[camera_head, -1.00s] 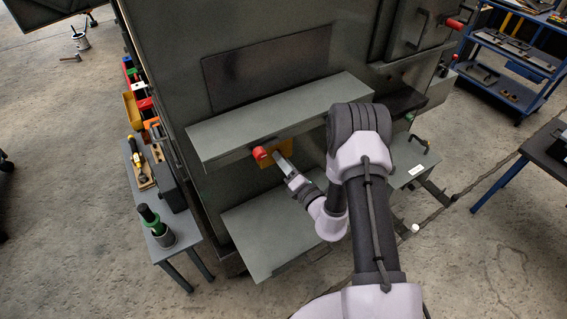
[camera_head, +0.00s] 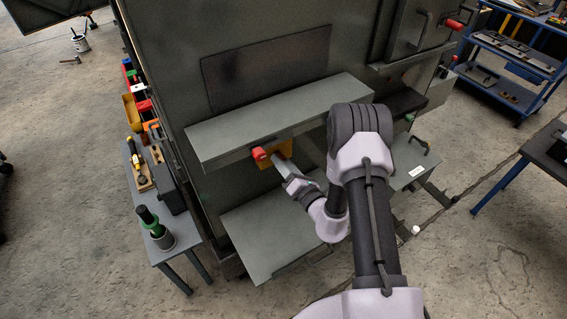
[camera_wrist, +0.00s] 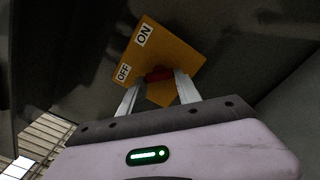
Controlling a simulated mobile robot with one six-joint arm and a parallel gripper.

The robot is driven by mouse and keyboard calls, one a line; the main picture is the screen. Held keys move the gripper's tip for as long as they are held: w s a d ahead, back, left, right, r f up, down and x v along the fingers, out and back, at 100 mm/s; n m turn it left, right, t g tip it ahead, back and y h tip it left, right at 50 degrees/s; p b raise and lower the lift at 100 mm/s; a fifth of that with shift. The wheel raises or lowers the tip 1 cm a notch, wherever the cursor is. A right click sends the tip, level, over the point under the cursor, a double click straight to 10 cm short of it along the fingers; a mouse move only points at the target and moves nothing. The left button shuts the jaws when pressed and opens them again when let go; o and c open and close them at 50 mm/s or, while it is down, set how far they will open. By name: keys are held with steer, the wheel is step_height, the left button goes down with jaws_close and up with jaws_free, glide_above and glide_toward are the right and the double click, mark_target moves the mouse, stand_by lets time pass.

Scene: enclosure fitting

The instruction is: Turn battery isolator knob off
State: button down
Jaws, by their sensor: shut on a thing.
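The battery isolator's yellow plate (camera_wrist: 178,48) sits on the dark panel under the grey shelf, with ON and OFF labels. In the wrist view the red knob (camera_wrist: 158,75) is in the middle of the plate, between my two fingers. My gripper (camera_wrist: 158,83) is shut on this red knob, and the fingers partly hide it. The plate looks tilted in the wrist view. In the head view the plate (camera_head: 280,152) shows under the shelf edge beside my gripper (camera_head: 275,158). A red part (camera_head: 260,153) shows at its left.
The grey shelf (camera_head: 280,115) overhangs the plate closely. A lower grey ledge (camera_head: 255,240) juts out below my wrist. A side bench (camera_head: 185,240) with tools stands at the left. A blue cart (camera_head: 510,65) stands at the far right.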

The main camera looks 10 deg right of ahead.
steer(key=c, duration=0.8)
jaws_free()
steer(key=shift+c, duration=0.2)
steer(key=p+v, duration=0.1)
steer(key=v, duration=1.6)
steer(key=shift+s, duration=0.25)
